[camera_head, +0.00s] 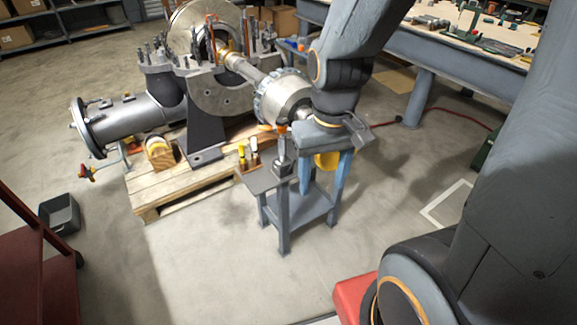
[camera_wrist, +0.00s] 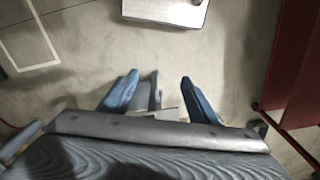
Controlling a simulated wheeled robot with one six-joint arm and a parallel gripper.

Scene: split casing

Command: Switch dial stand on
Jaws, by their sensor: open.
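A small grey upright post on a block (camera_head: 283,158), which looks like the dial stand, stands on the top of a small blue-grey side table (camera_head: 262,182). Its switch is too small to make out. My gripper (camera_head: 320,190) points down just right of the post, apart from it as far as I can tell, with its two blue fingers spread. In the wrist view my gripper (camera_wrist: 160,78) is open, with a thin grey part (camera_wrist: 155,95) between and beyond the fingers; I cannot tell what it is.
A large split casing (camera_head: 225,90) with a shaft sits on a wooden pallet (camera_head: 185,195) behind and left of the side table. A workbench (camera_head: 470,60) stands at the back right. A red cart (camera_head: 40,265) is at the left. The floor in front is clear.

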